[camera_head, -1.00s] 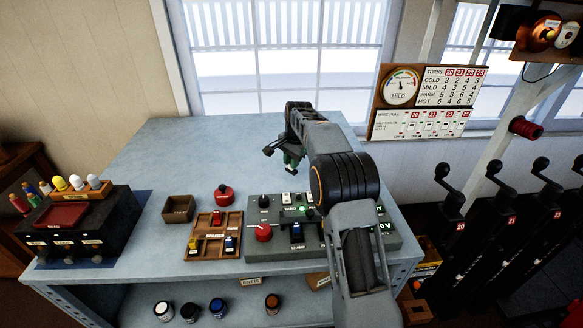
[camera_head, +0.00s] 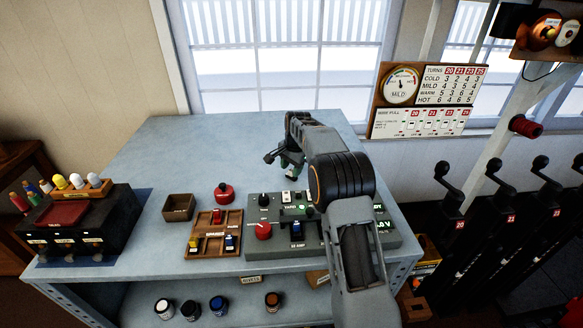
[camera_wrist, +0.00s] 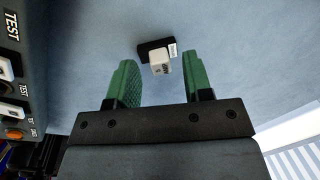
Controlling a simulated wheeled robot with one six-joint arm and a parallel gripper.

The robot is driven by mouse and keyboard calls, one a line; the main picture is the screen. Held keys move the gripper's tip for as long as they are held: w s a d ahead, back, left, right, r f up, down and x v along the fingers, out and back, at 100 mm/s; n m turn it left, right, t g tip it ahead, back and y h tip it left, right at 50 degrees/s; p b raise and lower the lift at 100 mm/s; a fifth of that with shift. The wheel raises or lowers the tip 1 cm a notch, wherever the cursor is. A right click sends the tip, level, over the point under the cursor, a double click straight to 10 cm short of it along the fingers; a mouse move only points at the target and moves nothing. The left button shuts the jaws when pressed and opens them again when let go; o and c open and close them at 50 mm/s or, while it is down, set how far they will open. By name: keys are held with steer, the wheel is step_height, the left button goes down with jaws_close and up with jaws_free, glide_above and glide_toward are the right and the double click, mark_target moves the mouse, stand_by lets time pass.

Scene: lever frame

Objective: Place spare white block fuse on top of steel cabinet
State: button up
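A small white block fuse (camera_wrist: 159,64) with a dark part behind it shows in the wrist view against the blue-grey top of the steel cabinet. It lies around the gap between the fingertips; I cannot tell if it rests on the surface. My gripper (camera_wrist: 157,82) has its green fingers apart, with clear space on both sides of the block. In the head view my gripper (camera_head: 290,170) hangs over the steel cabinet (camera_head: 200,140), behind the grey control panel, and the arm partly hides it. I cannot make out the fuse there.
The grey control panel (camera_head: 262,247) with knobs and switches stands in front of my gripper. A wooden spares tray (camera_head: 214,244), a red knob (camera_head: 223,192) and a small brown box (camera_head: 179,207) are to its left. The cabinet's back left is clear.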

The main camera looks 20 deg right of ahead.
steer(key=shift+r, duration=0.1)
step_height(320, 180, up, 12)
steer(key=s, duration=0.2)
steer(key=s+a+r+n+t, duration=0.1)
steer(key=s+a+r+n, duration=0.2)
steer(key=s, duration=0.6)
steer(key=s+f+n+t, duration=0.1)
steer(key=s+f+n, duration=0.3)
steer(key=s, duration=0.7)
steer(key=s+a+f+n, duration=0.1)
steer(key=s+f+n, duration=0.2)
steer(key=s, duration=0.9)
steer(key=shift+s+f+n+t+h, duration=0.3)
steer(key=shift+f+n+t+h, duration=0.1)
steer(key=shift+n, duration=0.2)
